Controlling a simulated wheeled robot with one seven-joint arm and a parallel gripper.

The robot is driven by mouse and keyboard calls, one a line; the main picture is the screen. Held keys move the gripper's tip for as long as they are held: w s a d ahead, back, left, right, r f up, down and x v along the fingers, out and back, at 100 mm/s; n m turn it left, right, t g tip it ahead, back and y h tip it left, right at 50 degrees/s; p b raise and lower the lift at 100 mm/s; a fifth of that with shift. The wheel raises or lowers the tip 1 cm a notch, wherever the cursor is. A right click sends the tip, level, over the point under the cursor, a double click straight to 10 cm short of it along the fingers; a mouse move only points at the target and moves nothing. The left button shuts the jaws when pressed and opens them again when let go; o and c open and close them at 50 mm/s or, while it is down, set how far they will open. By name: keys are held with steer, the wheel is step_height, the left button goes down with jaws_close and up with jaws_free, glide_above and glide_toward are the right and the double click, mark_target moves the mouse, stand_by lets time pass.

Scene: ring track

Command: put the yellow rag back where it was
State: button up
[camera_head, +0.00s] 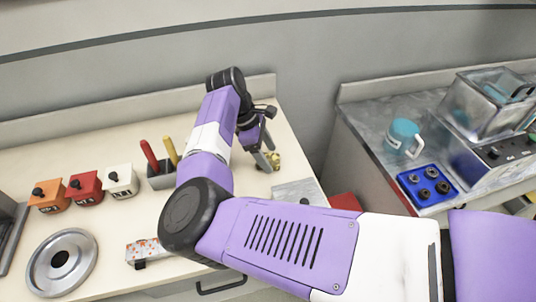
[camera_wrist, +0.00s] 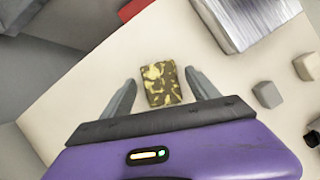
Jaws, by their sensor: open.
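The yellow rag (camera_wrist: 161,86) is a small folded piece with a yellow and dark brown pattern. In the wrist view it lies on the cream counter between my two fingers, with a gap on each side. The wrist view shows both fingers of my gripper (camera_wrist: 160,78) apart, with nothing held. I cannot tell the exact height of the fingertips above the counter.
A tool holder (camera_head: 160,177) with red and yellow handles stands left of my arm. A red-and-white patterned piece (camera_head: 146,250) lies near the front edge. Orange, red and white boxes (camera_head: 85,187) stand at left. A metallic block (camera_wrist: 252,20) and a grey block (camera_wrist: 267,94) are near my gripper.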

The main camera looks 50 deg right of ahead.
steer(key=b+v, duration=0.2)
steer(key=v, duration=0.9)
steer(key=shift+r, duration=0.3)
steer(key=shift+w, duration=0.15)
